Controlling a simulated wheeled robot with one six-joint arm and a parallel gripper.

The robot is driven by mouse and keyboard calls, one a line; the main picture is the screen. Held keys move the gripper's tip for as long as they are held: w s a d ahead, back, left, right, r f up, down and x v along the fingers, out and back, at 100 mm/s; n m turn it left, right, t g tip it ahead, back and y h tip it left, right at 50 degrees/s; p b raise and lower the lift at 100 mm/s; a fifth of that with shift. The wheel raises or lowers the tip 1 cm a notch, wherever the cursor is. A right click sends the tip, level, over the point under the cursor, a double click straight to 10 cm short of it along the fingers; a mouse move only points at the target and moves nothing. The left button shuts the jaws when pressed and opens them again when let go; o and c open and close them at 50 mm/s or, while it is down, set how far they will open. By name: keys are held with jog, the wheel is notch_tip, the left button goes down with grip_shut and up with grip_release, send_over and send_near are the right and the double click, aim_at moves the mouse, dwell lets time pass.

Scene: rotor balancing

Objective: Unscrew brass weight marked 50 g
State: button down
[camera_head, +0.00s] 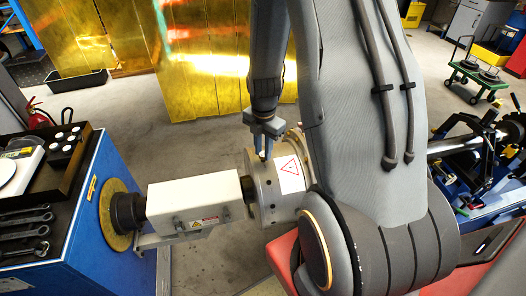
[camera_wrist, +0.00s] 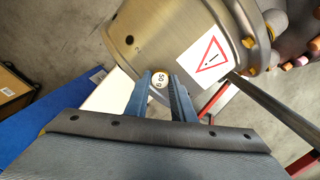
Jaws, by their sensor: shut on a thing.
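The brass weight marked 50 g (camera_wrist: 160,78) shows in the wrist view as a small round face with dark print, between my fingertips at the rotor's edge. My gripper (camera_wrist: 160,84) is shut on it, with the blue fingers on either side. The metal rotor drum (camera_wrist: 185,35) has dark holes in its rim and a white label with a red warning triangle. In the head view the drum (camera_head: 262,205) stands at the end of a white housing, and my gripper (camera_head: 264,150) points down at its top edge. The weight is hidden there.
The white motor housing (camera_head: 195,203) runs left from the drum to a blue bench (camera_head: 105,180). Wrenches (camera_head: 28,232) and a black tray (camera_head: 55,170) lie on the bench. Yellow panels (camera_head: 200,60) stand behind. My arm covers the drum's right side.

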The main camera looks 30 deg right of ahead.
jog(key=shift+r, duration=0.4)
jog(key=shift+s+r, duration=0.15)
jog(key=shift+r, duration=2.35)
